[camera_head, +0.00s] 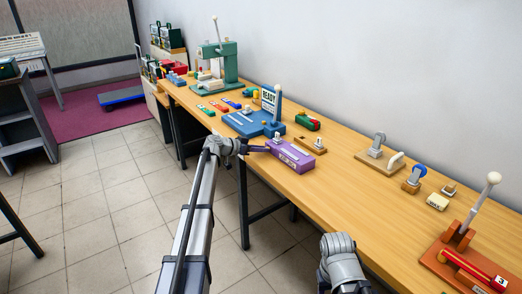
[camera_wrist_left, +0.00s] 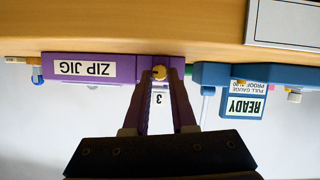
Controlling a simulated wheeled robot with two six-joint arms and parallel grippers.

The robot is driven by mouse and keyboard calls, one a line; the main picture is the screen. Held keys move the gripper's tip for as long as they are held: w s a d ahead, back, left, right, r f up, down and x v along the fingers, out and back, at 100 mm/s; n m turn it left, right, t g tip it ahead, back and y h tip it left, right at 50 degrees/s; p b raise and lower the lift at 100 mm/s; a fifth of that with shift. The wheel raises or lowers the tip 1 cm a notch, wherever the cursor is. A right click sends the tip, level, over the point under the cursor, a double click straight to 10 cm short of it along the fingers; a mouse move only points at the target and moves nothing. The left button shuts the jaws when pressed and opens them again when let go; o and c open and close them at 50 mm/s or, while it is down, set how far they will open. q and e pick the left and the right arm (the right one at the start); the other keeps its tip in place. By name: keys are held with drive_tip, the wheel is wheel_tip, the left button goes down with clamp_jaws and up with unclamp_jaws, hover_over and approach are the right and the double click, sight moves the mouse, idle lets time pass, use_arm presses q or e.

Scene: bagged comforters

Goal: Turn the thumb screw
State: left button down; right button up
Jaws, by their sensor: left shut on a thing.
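The purple zip jig (camera_head: 291,156) sits at the front edge of the wooden bench in the head view. In the left wrist view, which is upside down, the jig (camera_wrist_left: 60,67) carries a "ZIP JIG" label, and a round brass thumb screw (camera_wrist_left: 159,72) sticks out of its face. My left gripper (camera_head: 266,147) reaches the left end of the jig. In the wrist view its dark fingers (camera_wrist_left: 160,84) are closed around the thumb screw. My right arm shows at the bottom, but its fingers do not.
A blue pull gauge (camera_head: 256,122) with a "READY" sign stands just left of the jig. A small wooden block (camera_head: 311,146) lies behind it. A green press (camera_head: 218,62) stands farther back, and an orange lever fixture (camera_head: 462,262) is at the right end. Bare bench lies right of the jig.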

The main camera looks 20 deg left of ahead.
use_arm(q)
drive_tip(key=shift+w+a+f+n+g+h+b, duration=0.2)
drive_tip(key=shift+n+g+h+b, duration=0.25)
drive_tip(key=shift+n, duration=0.45)
drive_tip(key=shift+a+f+n+h+b, duration=0.1)
drive_tip(key=shift+n+h+b, duration=0.4)
drive_tip(key=shift+n, duration=0.4)
drive_tip(key=n+g+h+b, duration=0.1)
drive_tip(key=n+b, duration=0.1)
drive_tip(key=shift+a+f+n+h, duration=0.1)
drive_tip(key=shift+f+n+h, duration=0.05)
drive_tip(key=shift+n+h, duration=0.2)
drive_tip(key=shift+n+h+b, duration=0.3)
drive_tip(key=shift+n+b, duration=0.05)
drive_tip(key=shift+n, duration=0.1)
drive_tip(key=c, duration=0.7)
unclamp_jaws()
drive_tip(key=shift+c, duration=0.2)
